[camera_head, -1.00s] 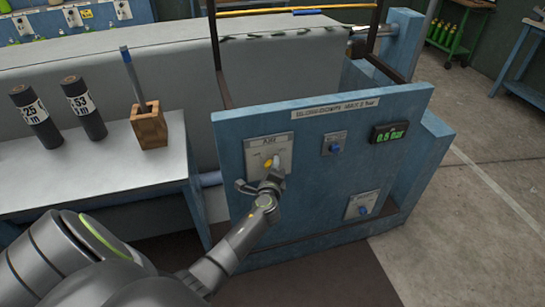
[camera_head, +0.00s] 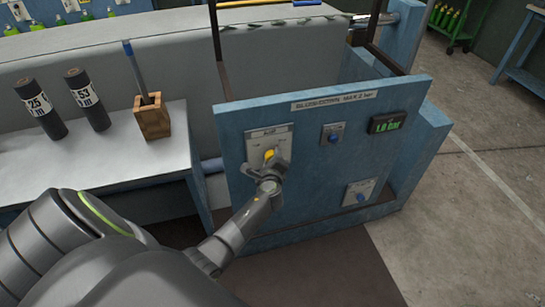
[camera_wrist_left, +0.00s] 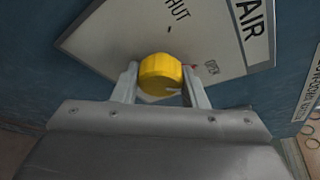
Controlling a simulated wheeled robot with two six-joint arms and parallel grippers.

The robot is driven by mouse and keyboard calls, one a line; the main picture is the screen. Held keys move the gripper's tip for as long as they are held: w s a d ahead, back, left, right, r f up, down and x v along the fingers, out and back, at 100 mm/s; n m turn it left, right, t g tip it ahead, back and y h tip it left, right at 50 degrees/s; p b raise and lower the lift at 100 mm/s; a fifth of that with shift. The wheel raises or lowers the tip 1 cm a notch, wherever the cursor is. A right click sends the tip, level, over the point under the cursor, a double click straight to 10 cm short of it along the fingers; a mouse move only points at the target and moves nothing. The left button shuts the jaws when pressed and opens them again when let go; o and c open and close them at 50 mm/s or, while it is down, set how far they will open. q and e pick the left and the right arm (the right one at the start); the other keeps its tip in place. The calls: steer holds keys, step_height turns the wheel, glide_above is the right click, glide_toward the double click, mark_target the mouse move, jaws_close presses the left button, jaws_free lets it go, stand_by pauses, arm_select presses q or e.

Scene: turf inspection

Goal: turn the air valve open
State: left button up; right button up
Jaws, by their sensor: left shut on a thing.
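The air valve is a yellow knob (camera_head: 269,154) on a pale plate (camera_head: 283,138) at the left of the blue panel. In the left wrist view the knob (camera_wrist_left: 160,70) sits between my two fingers, with the words AIR, SHUT and OPEN on the plate (camera_wrist_left: 165,30) around it. My left gripper (camera_head: 270,164) is shut on the knob, one finger touching each side. A pale line shows on the knob's lower side; I cannot tell exactly which word it points to. My right gripper is not in view.
A green display (camera_head: 387,122) on the panel reads about 1.0 bar. Two blue knobs (camera_head: 333,137) (camera_head: 361,197) sit on smaller plates. A white table (camera_head: 90,165) at left holds two dark cylinders (camera_head: 88,99) and a wooden holder (camera_head: 151,118).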

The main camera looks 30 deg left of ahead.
arm_select(q)
steer(key=o, duration=1)
steer(key=shift+r, duration=0.3)
steer(key=shift+c, duration=0.2)
steer(key=shift+f, duration=0.1)
steer(key=shift+s, duration=0.1)
steer(key=p+v, duration=0.1)
steer(key=v, duration=1.6)
steer(key=shift+s, duration=0.1)
